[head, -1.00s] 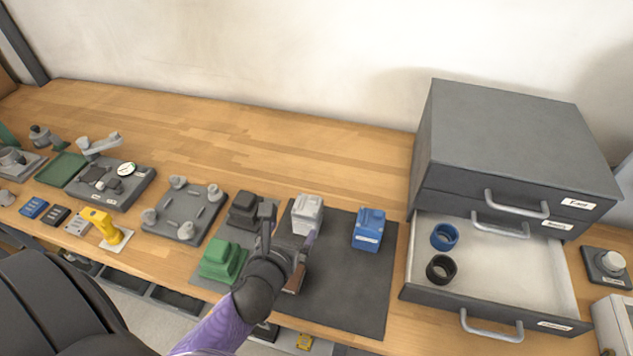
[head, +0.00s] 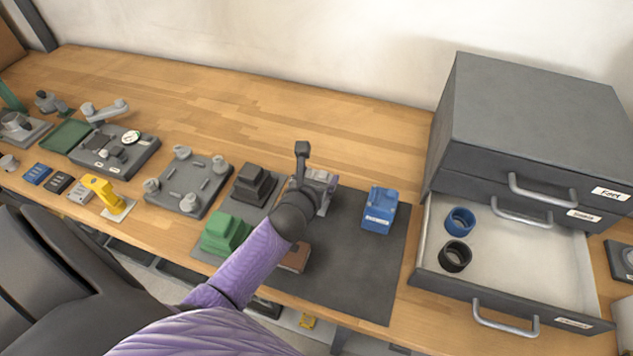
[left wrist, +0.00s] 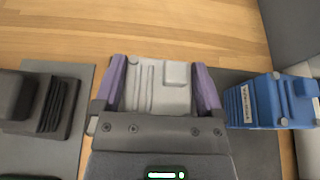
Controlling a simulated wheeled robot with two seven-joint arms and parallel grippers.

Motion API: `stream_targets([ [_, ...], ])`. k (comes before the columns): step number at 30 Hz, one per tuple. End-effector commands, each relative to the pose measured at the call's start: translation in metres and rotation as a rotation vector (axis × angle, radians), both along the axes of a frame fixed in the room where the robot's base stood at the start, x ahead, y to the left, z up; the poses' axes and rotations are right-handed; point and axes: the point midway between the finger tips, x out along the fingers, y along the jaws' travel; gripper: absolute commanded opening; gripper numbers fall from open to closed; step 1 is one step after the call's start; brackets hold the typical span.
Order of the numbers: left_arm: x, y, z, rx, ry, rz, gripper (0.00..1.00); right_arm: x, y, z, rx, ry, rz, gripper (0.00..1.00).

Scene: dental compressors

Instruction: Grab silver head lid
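The silver head lid (head: 324,188) is a light grey ribbed block on the dark mat. In the head view my left gripper (head: 316,172) is over it and hides part of it. In the left wrist view the lid (left wrist: 160,88) lies between the two purple fingers of my gripper (left wrist: 160,82). The fingers are spread, one on each side, very close to its sides. I cannot tell whether they touch it. My right gripper is not in view.
A blue block (head: 379,210) stands right of the lid, a black block (head: 254,184) and green block (head: 226,233) left of it. An open drawer (head: 505,255) with a blue ring (head: 459,220) and a black ring (head: 455,256) is at right. The wood behind is clear.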

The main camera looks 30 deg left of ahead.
Motion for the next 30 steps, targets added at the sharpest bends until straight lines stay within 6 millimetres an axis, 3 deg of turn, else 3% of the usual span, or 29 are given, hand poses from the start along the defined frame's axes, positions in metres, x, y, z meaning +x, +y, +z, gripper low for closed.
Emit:
stream_targets([
  [1,0.000,0.000,0.000,0.000,0.000,0.000,0.77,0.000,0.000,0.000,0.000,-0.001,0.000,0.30],
  [9,0.000,0.000,0.000,0.000,0.000,0.000,0.20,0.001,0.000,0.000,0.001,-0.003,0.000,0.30],
  [17,0.000,0.000,0.008,0.002,-0.002,-0.001,0.18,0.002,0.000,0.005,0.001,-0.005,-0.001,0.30],
  [24,0.000,0.001,0.074,0.005,-0.005,-0.002,0.18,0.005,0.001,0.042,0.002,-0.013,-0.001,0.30],
  [30,0.000,0.000,0.101,0.002,-0.002,-0.001,0.18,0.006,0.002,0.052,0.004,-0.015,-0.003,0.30],
])
